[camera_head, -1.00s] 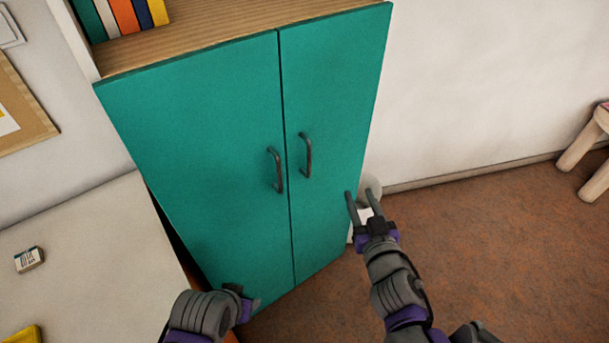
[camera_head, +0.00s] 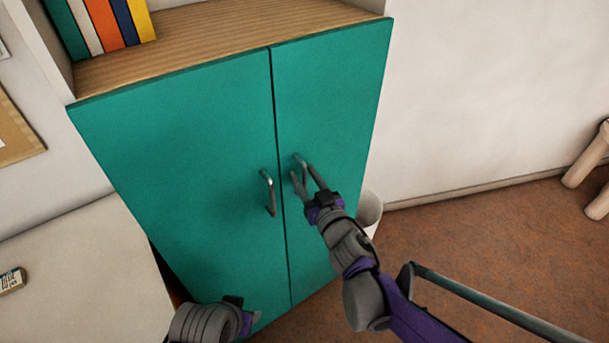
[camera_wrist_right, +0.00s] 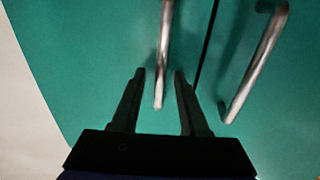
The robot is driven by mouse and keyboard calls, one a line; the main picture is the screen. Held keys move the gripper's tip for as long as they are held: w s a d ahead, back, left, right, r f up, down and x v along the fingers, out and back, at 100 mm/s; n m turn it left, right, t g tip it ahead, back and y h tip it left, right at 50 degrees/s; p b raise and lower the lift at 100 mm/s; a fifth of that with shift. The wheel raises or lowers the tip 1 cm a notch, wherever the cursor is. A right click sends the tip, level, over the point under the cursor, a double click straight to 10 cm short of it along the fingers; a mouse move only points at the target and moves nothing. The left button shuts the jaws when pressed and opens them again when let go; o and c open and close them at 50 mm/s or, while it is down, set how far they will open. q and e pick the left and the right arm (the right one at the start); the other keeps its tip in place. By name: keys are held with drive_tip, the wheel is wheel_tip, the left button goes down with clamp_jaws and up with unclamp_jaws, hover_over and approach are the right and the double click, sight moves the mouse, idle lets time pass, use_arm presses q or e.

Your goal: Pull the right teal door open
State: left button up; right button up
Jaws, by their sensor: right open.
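The right teal door (camera_head: 335,100) is shut, flush beside the left teal door (camera_head: 175,160). My right gripper (camera_head: 304,173) is open at the right door's dark metal handle (camera_head: 298,157). In the right wrist view this handle (camera_wrist_right: 164,50) runs down between the two open fingers (camera_wrist_right: 157,100), with its lower end between the fingertips; I see a gap on both sides. The left door's handle (camera_head: 267,192) stands close by, and in the right wrist view it (camera_wrist_right: 258,65) is right of the fingers. My left gripper (camera_head: 246,318) is low at the cabinet's front, its jaws unclear.
A white bin (camera_head: 369,209) stands on the brown floor just right of the cabinet. A pale table (camera_head: 85,275) is at the left. Books (camera_head: 105,22) stand on the wooden shelf above. Floor to the right is clear up to a stool (camera_head: 590,165).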

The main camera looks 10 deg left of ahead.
drive_tip(key=shift+w+a, duration=0.15)
drive_tip(key=shift+w, duration=0.05)
clamp_jaws()
idle(1.4)
